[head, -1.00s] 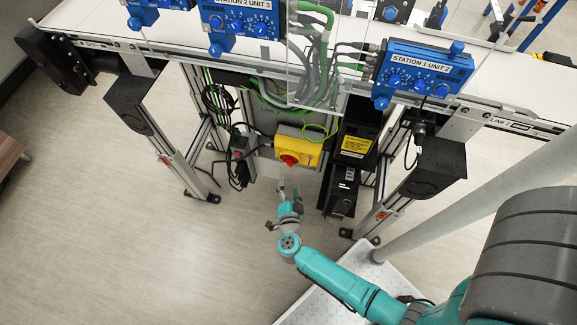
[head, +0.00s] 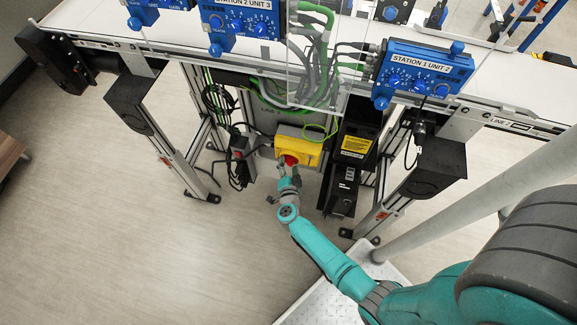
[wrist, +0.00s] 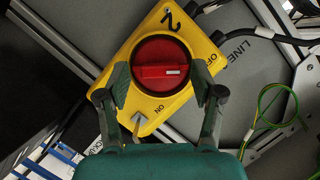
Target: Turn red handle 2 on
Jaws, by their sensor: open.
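The red handle (wrist: 161,72) is a round red knob with a raised bar, on a yellow switch box (wrist: 199,49) marked "2", with "OFF" and "ON" labels. In the wrist view the box is tilted, and a white mark on the bar's right end points toward neither label exactly. In the head view the yellow box (head: 300,148) sits under the conveyor, and the red handle (head: 290,160) is partly hidden by my gripper. My gripper (wrist: 160,82) is open, with one finger on each side of the handle. Whether the fingers touch it is unclear.
A black unit with a yellow label (head: 356,146) stands right of the box. Black cables and a small grey box with a red button (head: 238,150) are to its left. Green wires (wrist: 270,110) hang near the box. Open floor lies to the left.

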